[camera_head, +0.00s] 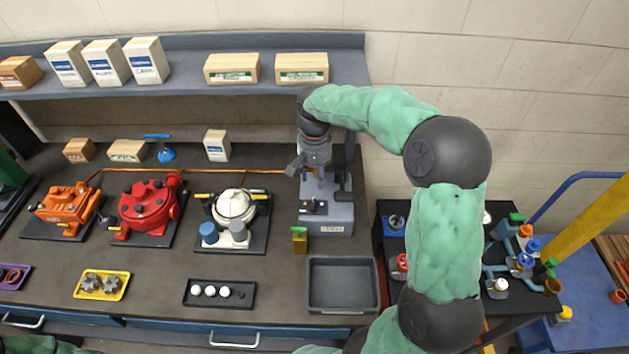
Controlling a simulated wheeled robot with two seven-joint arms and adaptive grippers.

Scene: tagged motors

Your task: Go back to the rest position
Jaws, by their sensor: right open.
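My right arm reaches in from the lower right. Its gripper (312,172) is open and points down over the grey bench device (326,222) at the right end of the workbench. I cannot tell whether the fingers touch the device. Something small and yellowish shows near the fingertips, too small to name. A bit of my left arm shows at the bottom left corner; its gripper is out of view.
Orange (66,209), red (148,207) and white (234,207) motors stand on dark bases on the workbench. An empty grey tray (342,309) lies at the front right. A shelf (190,84) with boxes runs above. A cluttered black cart stands right.

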